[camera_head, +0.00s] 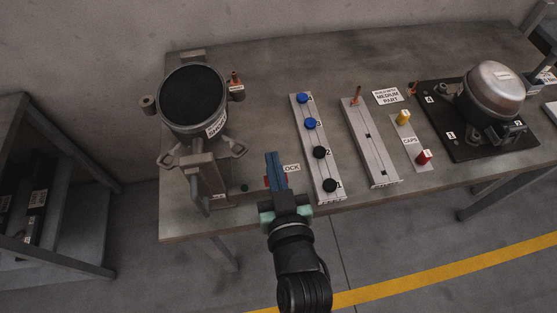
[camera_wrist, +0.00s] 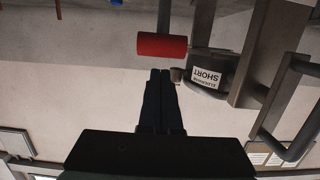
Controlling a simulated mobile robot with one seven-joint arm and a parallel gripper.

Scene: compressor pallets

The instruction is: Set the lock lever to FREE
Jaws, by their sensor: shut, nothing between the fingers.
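The lock lever's red grip (camera_wrist: 162,45) shows in the wrist view as a red cylinder on a grey rod. In the head view only a bit of red (camera_head: 267,182) shows beside my fingers, by a white label ending in "OCK" (camera_head: 292,168); my gripper hides most of the lever. My gripper (camera_head: 271,156) is shut and empty. In the wrist view its closed fingertips (camera_wrist: 160,73) are close to the red grip; I cannot tell if they touch it. The lever's set position cannot be read.
A black-topped compressor labelled SHORT (camera_head: 193,98) stands in a metal fixture left of my gripper. To the right are a rail with blue and black knobs (camera_head: 332,172), another rail (camera_head: 378,160), caps (camera_head: 424,157) and a domed compressor (camera_head: 492,90). The table's front edge lies below my fingers.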

